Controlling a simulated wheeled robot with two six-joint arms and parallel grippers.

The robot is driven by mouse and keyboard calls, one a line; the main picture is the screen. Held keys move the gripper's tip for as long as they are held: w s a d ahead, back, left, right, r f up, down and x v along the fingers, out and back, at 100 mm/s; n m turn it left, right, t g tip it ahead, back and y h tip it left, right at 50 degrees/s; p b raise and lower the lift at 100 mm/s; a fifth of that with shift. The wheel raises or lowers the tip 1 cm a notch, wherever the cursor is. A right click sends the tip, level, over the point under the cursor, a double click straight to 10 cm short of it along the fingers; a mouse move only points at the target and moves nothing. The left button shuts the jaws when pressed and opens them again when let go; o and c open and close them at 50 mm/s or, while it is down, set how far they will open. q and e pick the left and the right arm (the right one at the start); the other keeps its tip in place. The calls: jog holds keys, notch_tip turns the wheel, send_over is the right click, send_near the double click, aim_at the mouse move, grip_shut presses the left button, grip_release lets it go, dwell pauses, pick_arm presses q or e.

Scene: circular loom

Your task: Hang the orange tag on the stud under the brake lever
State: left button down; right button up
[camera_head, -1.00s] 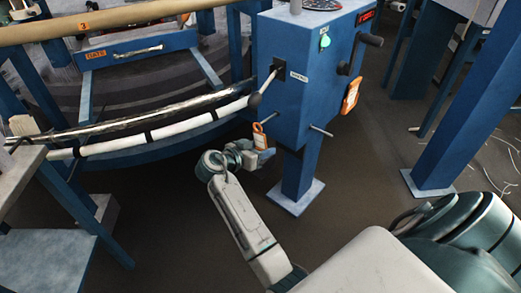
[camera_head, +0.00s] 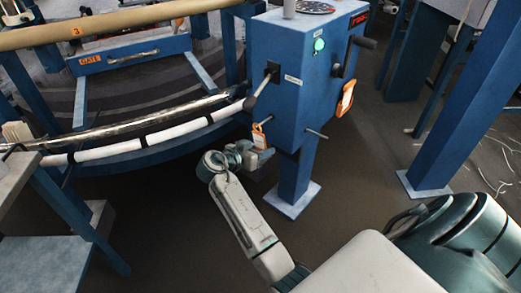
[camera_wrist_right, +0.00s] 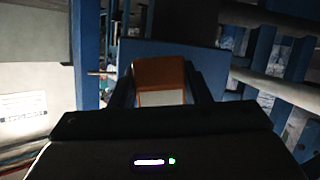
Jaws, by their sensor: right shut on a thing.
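The orange tag (camera_head: 258,135) has a pale panel and stands upright in my right gripper (camera_head: 262,152), which is shut on its lower part. In the right wrist view the tag (camera_wrist_right: 160,74) sits between the two dark fingers. The brake lever (camera_head: 261,91) is a rod with a dark knob on the blue box's left face, above the tag. A thin metal stud (camera_head: 316,133) sticks out low on the box, right of the tag and apart from it. My left gripper is not in view.
The blue box (camera_head: 282,50) stands on a post with a foot plate (camera_head: 292,199). White and metallic rails (camera_head: 110,150) curve in from the left. A blue column (camera_head: 465,110) stands right.

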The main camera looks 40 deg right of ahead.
jog(key=shift+d, duration=0.25)
jog(key=shift+f, duration=0.2)
dwell(0.3)
jog(key=o, duration=1.1)
jog(key=shift+o, duration=0.2)
jog(key=shift+a, duration=0.1)
